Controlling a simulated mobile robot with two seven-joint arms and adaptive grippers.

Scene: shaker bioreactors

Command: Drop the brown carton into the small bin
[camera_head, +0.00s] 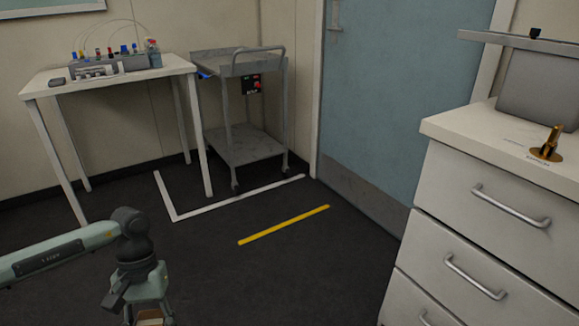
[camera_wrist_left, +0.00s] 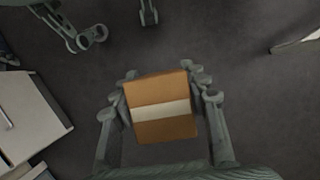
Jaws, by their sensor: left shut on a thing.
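The brown carton (camera_wrist_left: 162,88) with a pale band across its middle is in the left wrist view. My left gripper (camera_wrist_left: 161,85) is shut on it, with fingers on both its sides, and holds it over the dark floor. In the head view a small part of the carton (camera_head: 150,322) shows at the bottom edge, below my left wrist; most of it is cut off. I cannot make out the small bin in either view. My right gripper is not in the head view.
A white table (camera_head: 110,75) with lab equipment stands at the back left, beside a grey cart (camera_head: 247,150). A white drawer cabinet (camera_head: 480,230) stands at the right, near a blue door (camera_head: 400,90). The floor between, with a yellow strip (camera_head: 284,225), is clear.

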